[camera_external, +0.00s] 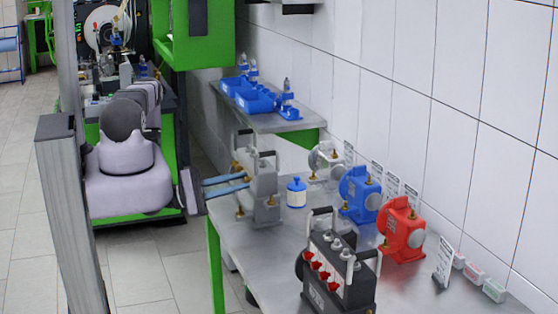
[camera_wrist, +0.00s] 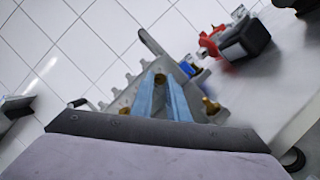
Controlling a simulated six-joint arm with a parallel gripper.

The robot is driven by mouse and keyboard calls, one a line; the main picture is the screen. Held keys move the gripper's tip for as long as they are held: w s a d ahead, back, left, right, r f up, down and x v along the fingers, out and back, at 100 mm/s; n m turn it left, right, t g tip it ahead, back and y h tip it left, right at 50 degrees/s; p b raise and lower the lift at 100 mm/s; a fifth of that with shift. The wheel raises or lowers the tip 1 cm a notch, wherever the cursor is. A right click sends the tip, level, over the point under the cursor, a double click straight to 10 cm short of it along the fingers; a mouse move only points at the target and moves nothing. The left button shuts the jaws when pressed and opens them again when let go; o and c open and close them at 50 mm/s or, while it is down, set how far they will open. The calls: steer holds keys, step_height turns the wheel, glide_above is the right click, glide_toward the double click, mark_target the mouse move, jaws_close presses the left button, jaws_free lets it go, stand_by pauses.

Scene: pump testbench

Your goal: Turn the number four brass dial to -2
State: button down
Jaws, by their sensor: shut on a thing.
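A grey metal pump block (camera_external: 264,190) with a carry handle and several brass dials stands at the left side of the steel table. It also shows in the wrist view (camera_wrist: 128,98), tilted and large. My gripper (camera_external: 247,181) reaches it from the left with two long blue fingers. In the wrist view the fingertips (camera_wrist: 160,80) are closed around a brass dial (camera_wrist: 160,76) on the block. Another brass dial (camera_wrist: 211,107) stands free to the right of the fingers. No dial number or scale is readable, so I cannot tell the dial's number or setting.
A white bottle with a blue cap (camera_external: 296,192) stands close right of the block. A black unit with red knobs (camera_external: 338,270), a blue pump (camera_external: 360,195) and a red pump (camera_external: 402,230) stand further right. Blue bins (camera_external: 255,101) sit on a shelf behind.

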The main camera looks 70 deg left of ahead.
steer(key=n+t+y+b, duration=0.1)
steer(key=n, duration=0.2)
steer(key=shift+d+f+b, duration=0.1)
steer(key=shift+b, duration=0.2)
steer(key=c, duration=1.7)
jaws_free()
steer(key=shift+s, duration=0.15)
steer(key=shift+b+v, duration=1.05)
steer(key=shift+v, duration=2.5)
